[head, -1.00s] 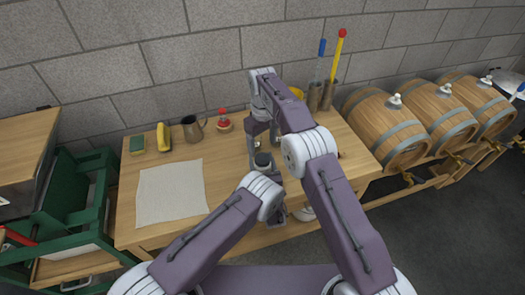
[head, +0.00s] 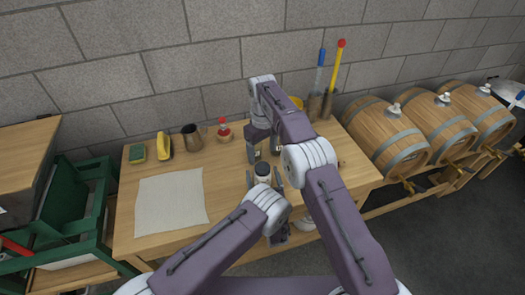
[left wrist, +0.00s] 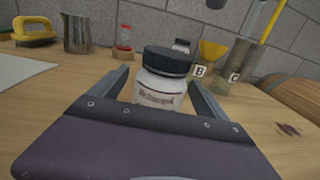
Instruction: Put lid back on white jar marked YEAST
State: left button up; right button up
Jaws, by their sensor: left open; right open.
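A white jar with a black lid (left wrist: 162,88) stands upright between the open fingers of my left gripper (left wrist: 162,90). Its label is too blurred to read. In the head view the same jar (head: 263,171) stands on the table, with my left gripper (head: 263,180) around it. A second dark-topped jar (left wrist: 181,46) stands behind it, mostly hidden. My right gripper (head: 263,150) points down, open, behind the near jar; my arm partly covers what is there. I cannot tell which jar is marked YEAST, and I see no loose lid.
A pale cloth (head: 172,200) lies left. Barrels (head: 385,135) stand right.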

pick_arm(q)
jog(key=s, duration=0.3)
jog(key=s+d, duration=0.1)
jog(key=s, duration=0.2)
jog(key=shift+s+d+b, duration=0.1)
jog(key=shift+b, duration=0.25)
pick_arm(e)
jog(key=shift+f, duration=0.4)
jog(key=shift+s, duration=0.1)
